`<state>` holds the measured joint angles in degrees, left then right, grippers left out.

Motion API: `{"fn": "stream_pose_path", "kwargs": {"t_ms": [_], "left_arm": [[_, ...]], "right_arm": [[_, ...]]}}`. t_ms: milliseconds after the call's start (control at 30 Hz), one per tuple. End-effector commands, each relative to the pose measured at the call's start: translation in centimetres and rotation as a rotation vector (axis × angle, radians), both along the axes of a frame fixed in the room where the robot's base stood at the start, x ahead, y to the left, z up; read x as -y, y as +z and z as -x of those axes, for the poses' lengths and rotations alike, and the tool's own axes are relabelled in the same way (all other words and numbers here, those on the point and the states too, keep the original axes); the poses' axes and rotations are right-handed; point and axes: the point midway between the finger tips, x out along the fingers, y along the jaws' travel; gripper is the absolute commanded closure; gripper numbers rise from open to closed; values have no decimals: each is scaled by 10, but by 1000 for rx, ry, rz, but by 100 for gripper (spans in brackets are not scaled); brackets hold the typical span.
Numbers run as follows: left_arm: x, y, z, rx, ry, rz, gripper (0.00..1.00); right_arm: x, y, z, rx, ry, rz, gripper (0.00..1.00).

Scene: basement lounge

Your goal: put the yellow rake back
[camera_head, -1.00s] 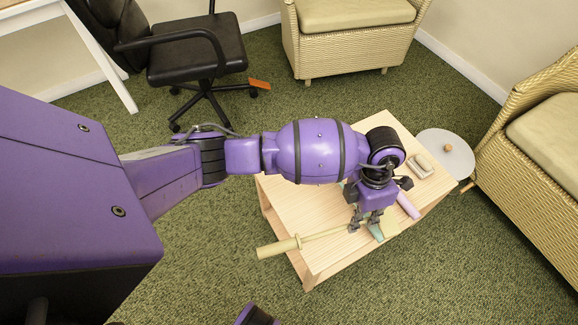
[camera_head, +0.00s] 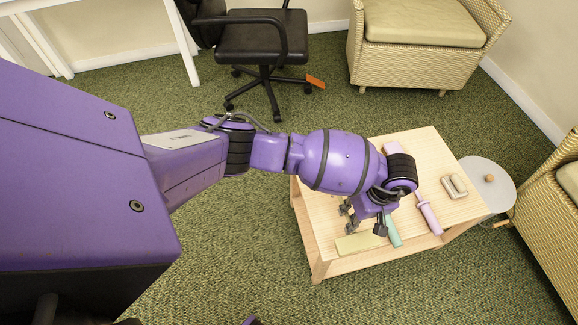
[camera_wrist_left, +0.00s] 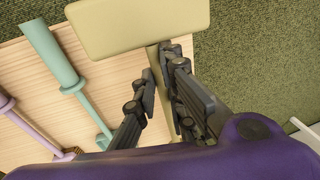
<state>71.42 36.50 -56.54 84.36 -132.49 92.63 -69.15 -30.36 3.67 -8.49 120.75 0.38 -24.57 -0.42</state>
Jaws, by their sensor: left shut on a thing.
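The yellow rake shows as a pale yellow flat head (camera_head: 358,243) near the front edge of the light wooden table (camera_head: 345,262). In the left wrist view its head (camera_wrist_left: 135,22) is at the top, and a pale shaft runs from it between my fingers. My left gripper (camera_head: 350,218), also in the wrist view (camera_wrist_left: 161,72), is shut on the shaft close to the head. The rest of the handle is hidden by my arm and gripper. My right gripper is out of view.
A teal tool (camera_head: 393,232) and a pink tool (camera_head: 430,217) lie right of the rake head. A grey two-part object (camera_head: 455,185) lies farther right. A round grey table (camera_head: 490,180) and wicker armchairs (camera_head: 400,65) stand beyond. A black office chair (camera_head: 262,42) stands behind.

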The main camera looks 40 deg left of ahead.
Motion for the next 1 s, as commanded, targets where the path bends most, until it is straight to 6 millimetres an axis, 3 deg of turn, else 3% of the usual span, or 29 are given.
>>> {"fn": "stream_pose_path", "kwargs": {"t_ms": [267, 667, 1000], "left_arm": [[1, -12, -1, 4, -24, -2, 100], [1, -57, 0, 2, -20, -2, 100], [1, -67, -2, 7, -21, -2, 100]], "right_arm": [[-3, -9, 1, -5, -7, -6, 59], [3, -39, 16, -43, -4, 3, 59], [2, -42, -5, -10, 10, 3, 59]]}}
